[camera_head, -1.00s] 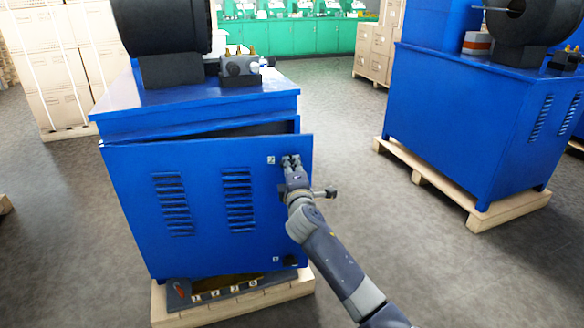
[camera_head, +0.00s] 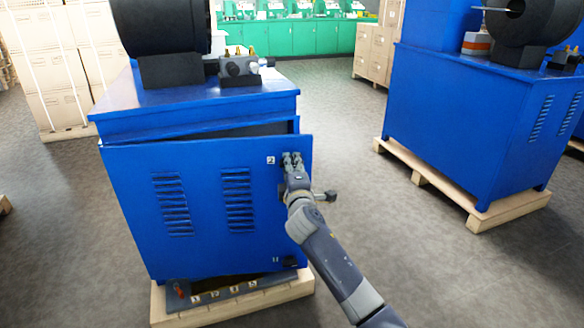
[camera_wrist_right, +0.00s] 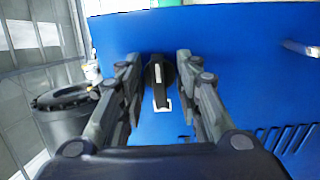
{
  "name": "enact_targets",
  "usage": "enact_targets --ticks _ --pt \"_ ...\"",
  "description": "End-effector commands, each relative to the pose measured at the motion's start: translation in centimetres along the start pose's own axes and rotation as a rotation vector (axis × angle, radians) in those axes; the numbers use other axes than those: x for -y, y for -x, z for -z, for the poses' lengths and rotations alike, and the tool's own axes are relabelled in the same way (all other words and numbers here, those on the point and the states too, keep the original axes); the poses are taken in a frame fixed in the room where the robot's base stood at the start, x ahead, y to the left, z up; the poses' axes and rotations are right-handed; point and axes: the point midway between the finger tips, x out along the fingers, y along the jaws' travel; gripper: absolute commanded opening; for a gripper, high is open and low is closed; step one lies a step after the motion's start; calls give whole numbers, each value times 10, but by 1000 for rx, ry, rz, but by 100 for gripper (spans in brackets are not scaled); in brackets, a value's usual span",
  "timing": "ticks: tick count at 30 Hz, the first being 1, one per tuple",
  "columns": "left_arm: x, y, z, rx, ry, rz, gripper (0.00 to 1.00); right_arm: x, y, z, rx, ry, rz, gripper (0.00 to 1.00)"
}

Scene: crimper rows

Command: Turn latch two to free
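The blue cabinet's front door panel (camera_head: 205,205) has a label "2" near its upper right corner. Latch two (camera_wrist_right: 158,78) shows in the right wrist view as a black knob with a dark bar pointing down, and a small white bracket mark lies by its lower end. My right gripper (camera_head: 292,160) is at this latch and hides most of it in the head view. In the wrist view its two fingers (camera_wrist_right: 160,68) stand on either side of the knob, apart, with a narrow gap visible at each side. My left gripper is not in view.
A lower dark latch (camera_head: 291,261) sits near the door's bottom right corner. The door's top edge stands off the cabinet, leaving a dark gap. The cabinet rests on a wooden pallet (camera_head: 235,311). Another blue machine (camera_head: 465,125) stands to the right, with open floor between.

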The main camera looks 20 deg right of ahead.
Motion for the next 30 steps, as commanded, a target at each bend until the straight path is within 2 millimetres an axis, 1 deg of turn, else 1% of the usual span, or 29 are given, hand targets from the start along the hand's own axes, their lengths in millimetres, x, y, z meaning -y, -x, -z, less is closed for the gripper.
enact_targets --ticks 7,11,14,24,30 --pt "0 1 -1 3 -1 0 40 0 1 0 -1 2 -1 32" --pt "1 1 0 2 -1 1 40 0 9 0 -1 2 -1 32" --pt "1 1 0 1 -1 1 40 1 22 0 -1 1 -1 32" --pt "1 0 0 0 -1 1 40 1 80 1 -3 1 0 32" --pt "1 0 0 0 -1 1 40 1 107 0 -1 1 0 32"
